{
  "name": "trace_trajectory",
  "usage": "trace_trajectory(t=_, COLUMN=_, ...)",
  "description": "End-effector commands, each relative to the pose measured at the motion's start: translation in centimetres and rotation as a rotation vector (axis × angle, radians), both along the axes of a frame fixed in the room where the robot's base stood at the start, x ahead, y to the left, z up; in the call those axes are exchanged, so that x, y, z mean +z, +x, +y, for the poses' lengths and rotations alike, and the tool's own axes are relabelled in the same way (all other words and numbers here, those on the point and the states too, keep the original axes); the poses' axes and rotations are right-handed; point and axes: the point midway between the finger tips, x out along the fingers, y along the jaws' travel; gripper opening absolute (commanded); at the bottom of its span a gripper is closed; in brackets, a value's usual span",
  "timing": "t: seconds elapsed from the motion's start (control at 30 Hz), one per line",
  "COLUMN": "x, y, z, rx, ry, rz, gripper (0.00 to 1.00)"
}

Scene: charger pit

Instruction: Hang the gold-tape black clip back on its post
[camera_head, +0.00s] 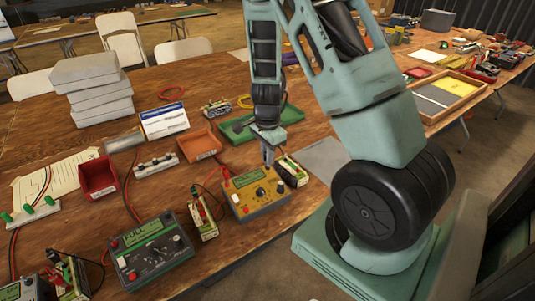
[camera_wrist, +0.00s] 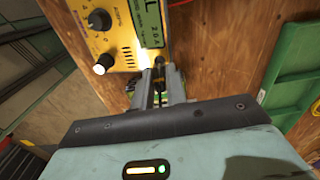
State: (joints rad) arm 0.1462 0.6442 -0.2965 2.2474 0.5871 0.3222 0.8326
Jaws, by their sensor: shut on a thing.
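My gripper (camera_head: 268,158) points down at the back edge of the yellow charger (camera_head: 256,192), whose screen is lit. In the wrist view my gripper's fingers (camera_wrist: 159,84) are closed around a small dark thing, which I take to be the black clip (camera_wrist: 159,72). It is right at the charger's edge, beside the screen. The gold tape cannot be made out. The fingers hide most of the clip, and I cannot tell whether it touches a post. The yellow charger (camera_wrist: 118,28) also shows with its knobs in the wrist view.
A battery pack (camera_head: 291,171) stands right of the yellow charger, and another (camera_head: 203,215) left of it with red leads. A dark charger (camera_head: 150,250) reading FULL is further left. An orange bin (camera_head: 199,144) and a green tray (camera_head: 275,127) lie behind.

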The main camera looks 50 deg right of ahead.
Motion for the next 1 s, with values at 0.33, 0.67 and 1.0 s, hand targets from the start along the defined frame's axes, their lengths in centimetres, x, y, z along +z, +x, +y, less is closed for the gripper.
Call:
trace_trajectory(t=0.33, x=-0.10, y=0.00, z=-0.01, rx=0.000, ry=0.000, rz=0.000, gripper=0.01)
trace_trajectory(t=0.67, x=-0.09, y=0.00, z=-0.01, rx=0.000, ry=0.000, rz=0.000, gripper=0.40)
trace_trajectory(t=1.0, x=-0.09, y=-0.01, z=0.00, rx=0.000, ry=0.000, rz=0.000, gripper=0.40)
